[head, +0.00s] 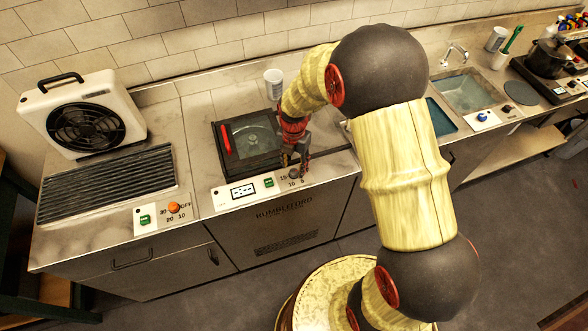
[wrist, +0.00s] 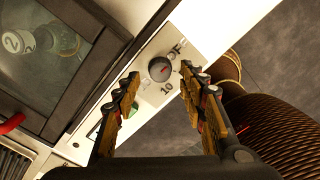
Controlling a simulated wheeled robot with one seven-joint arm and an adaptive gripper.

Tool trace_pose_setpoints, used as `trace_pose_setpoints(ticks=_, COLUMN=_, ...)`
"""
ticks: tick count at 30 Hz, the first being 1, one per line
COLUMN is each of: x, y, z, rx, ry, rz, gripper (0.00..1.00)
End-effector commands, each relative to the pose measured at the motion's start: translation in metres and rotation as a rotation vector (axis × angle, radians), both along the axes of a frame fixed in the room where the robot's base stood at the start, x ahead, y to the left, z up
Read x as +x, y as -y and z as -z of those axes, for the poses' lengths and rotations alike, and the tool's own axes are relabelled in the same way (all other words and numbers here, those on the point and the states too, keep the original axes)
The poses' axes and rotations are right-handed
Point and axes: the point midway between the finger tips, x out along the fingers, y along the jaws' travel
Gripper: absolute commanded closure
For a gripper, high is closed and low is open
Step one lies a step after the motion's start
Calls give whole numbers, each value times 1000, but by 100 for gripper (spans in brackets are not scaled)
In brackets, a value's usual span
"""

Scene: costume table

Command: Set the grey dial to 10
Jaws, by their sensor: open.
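The grey dial (wrist: 159,69) is a round knob on a white panel, with "OFF" above and "10" below it in the wrist view. A small red mark shows on its face, but I cannot tell exactly which number it points at. In the head view the dial (head: 296,174) is partly hidden by my gripper (head: 295,160), near the labels 15, 10 and 5. In the wrist view my open gripper (wrist: 161,78) has one finger on each side of the dial, with nothing between the fingers hiding it. I cannot tell whether they touch it.
A green switch (head: 269,182) and a display (head: 243,191) share the panel. A dark glass-topped box (head: 235,165) with a red handle stands behind it. Left is another panel with an orange dial (head: 174,208), beside a grill (head: 105,185) and fan (head: 85,120). A white cup (head: 273,84) stands behind.

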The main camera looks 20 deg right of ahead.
Motion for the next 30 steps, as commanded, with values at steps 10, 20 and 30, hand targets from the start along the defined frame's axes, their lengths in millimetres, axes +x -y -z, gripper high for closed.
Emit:
trace_pose_setpoints(ticks=10, x=0, y=0, z=26, rx=0, ry=0, rz=1, gripper=58)
trace_pose_setpoints(ticks=20, x=0, y=0, z=26, rx=0, ry=0, rz=1, gripper=65)
trace_pose_setpoints(ticks=30, x=0, y=0, z=26, rx=0, ry=0, rz=1, gripper=84)
